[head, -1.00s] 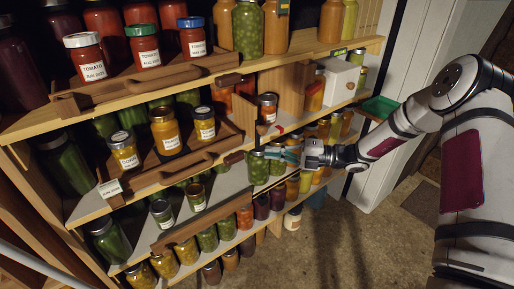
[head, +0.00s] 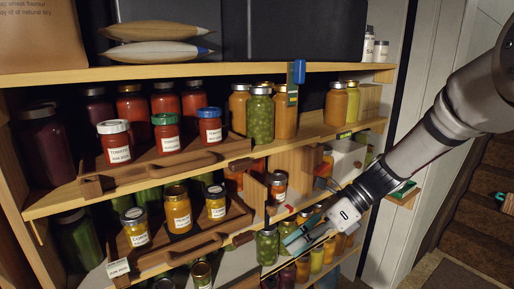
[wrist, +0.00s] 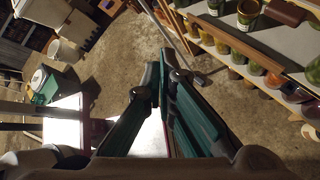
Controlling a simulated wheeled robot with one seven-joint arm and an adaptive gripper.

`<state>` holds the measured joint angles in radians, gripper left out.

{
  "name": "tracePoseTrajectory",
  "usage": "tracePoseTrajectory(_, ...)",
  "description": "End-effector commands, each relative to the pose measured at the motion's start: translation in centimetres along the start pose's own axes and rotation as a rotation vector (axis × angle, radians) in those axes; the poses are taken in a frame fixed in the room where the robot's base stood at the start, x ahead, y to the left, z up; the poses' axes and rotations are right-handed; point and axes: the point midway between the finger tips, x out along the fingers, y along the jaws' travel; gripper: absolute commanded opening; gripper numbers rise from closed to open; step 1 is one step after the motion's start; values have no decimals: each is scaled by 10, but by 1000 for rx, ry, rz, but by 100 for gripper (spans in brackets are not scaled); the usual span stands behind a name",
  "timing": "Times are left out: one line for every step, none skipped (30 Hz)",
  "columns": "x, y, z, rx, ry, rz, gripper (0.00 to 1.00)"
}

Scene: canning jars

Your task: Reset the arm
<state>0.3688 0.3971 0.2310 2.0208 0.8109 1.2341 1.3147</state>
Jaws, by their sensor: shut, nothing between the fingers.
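My gripper (head: 299,236) shows in the head view in front of the shelves, at lower right, at the end of my arm coming from the right. It is shut and holds nothing. In the wrist view its teal fingers (wrist: 160,88) point forward over the concrete floor, with their tips together. The fingers stand in front of the shelf with green jars (head: 267,246); I cannot tell whether they touch anything there.
Wooden shelves hold many jars, among them tomato jars (head: 116,142) in an upper tray and yellow jars (head: 178,209) in a lower one. A white box (head: 347,160) stands right. In the wrist view, bare floor (wrist: 110,60) lies ahead and a bucket (wrist: 64,51) stands left.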

Motion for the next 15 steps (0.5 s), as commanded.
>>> tracePoseTrajectory(-7, 20, 2, -105, 62, -24, 0)
tracePoseTrajectory(-10, 29, 1, -167, 98, -35, 0)
tracePoseTrajectory(-14, 42, 0, -249, 145, -46, 0)
tracePoseTrajectory(-18, 51, -2, -309, 180, -54, 0)
tracePoseTrajectory(-22, 60, -3, -371, 216, -62, 0)
tracePoseTrajectory(-26, 72, -5, -453, 263, -70, 0)
tracePoseTrajectory(-30, 81, -7, -514, 299, -74, 0)
tracePoseTrajectory(-34, 90, -9, -575, 335, -78, 0)
tracePoseTrajectory(-40, 101, -11, -655, 383, -83, 0)
tracePoseTrajectory(-43, 110, -13, -716, 419, -84, 0)
tracePoseTrajectory(-48, 118, -15, -776, 454, -85, 0)
tracePoseTrajectory(-53, 129, -19, -854, 502, -85, 0)
tracePoseTrajectory(-57, 137, -21, -914, 538, -84, 0)
tracePoseTrajectory(-61, 145, -23, -973, 574, -82, 0)
tracePoseTrajectory(-67, 155, -27, -1050, 622, -77, 0)
